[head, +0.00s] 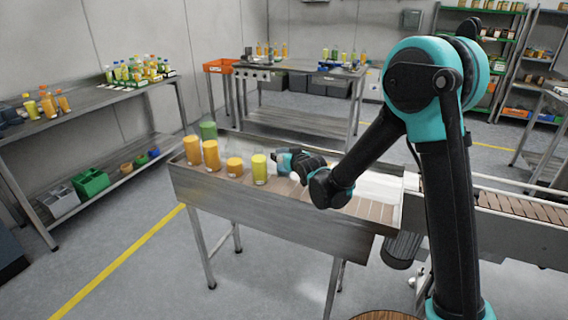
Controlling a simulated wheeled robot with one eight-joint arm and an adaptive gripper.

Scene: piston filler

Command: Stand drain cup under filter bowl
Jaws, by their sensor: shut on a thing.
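My gripper (284,162) is over the metal trough table in the middle of the head view, low above its surface and pointing left. Its fingers are small and partly hidden by my own wrist. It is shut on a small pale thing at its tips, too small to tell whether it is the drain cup. I cannot make out the filter bowl in this view.
The trough table (265,209) bears orange containers (211,155), a yellow one (259,168) just left of my gripper and a green one (208,130). A conveyor (520,207) runs off to the right. Side bench (90,108) and back bench (300,68) hold bottles. Floor at left front is clear.

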